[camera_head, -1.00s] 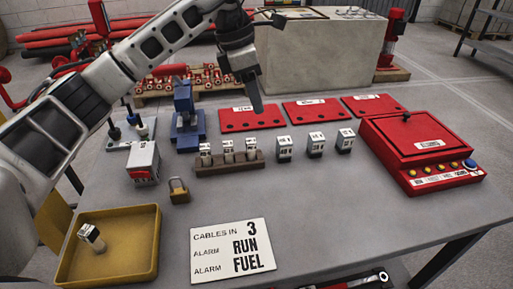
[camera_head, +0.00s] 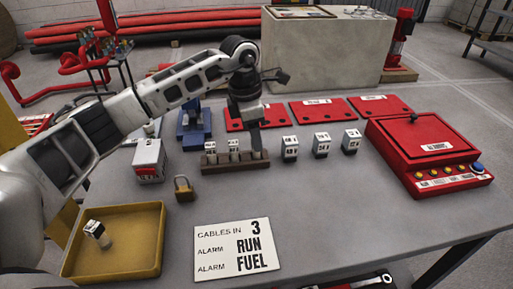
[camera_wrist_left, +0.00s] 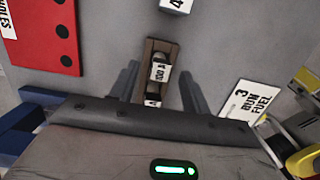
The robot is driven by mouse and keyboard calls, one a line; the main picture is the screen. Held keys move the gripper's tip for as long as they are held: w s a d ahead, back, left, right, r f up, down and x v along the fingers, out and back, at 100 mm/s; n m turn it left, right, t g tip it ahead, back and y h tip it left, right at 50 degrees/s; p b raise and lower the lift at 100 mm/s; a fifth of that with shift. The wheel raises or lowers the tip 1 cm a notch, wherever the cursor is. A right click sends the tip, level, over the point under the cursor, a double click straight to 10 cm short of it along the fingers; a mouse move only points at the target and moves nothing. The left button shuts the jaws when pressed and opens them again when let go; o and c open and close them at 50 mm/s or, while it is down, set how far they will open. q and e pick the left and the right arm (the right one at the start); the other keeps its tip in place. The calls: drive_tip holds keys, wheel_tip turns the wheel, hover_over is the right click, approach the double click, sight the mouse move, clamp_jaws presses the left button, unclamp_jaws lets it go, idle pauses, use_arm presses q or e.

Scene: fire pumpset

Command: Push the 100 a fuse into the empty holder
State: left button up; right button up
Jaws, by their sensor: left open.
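A brown rack (camera_head: 222,168) on the table holds small fuses with white tags; it also shows in the left wrist view (camera_wrist_left: 157,47). In the left wrist view my left gripper (camera_wrist_left: 160,88) is open, one finger on each side of the rack. Whether the fingers touch anything cannot be told. My right gripper is not in view.
Several tagged blocks stand right of the rack, the nearest being a white-tagged one (camera_head: 290,150). A red box (camera_head: 425,150) is farther right. Red plates (camera_head: 318,110) lie behind. A padlock (camera_head: 184,188), a yellow tray (camera_head: 75,262) and a sign card (camera_head: 237,250) are in front.

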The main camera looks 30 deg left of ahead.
use_arm(q)
drive_tip(key=f, duration=0.3)
drive_tip(key=shift+w+d+f, duration=0.1)
drive_tip(key=shift+d, duration=0.1)
clamp_jaws()
drive_tip(key=shift+r, duration=0.7)
drive_tip(key=s+a+r+b, duration=0.2)
drive_tip(key=s+a+r, duration=0.2)
drive_tip(key=s+r, duration=0.7)
drive_tip(key=shift+s+a+r, duration=0.15)
drive_tip(key=shift+s+r, duration=0.15)
drive_tip(key=shift+s, duration=0.85)
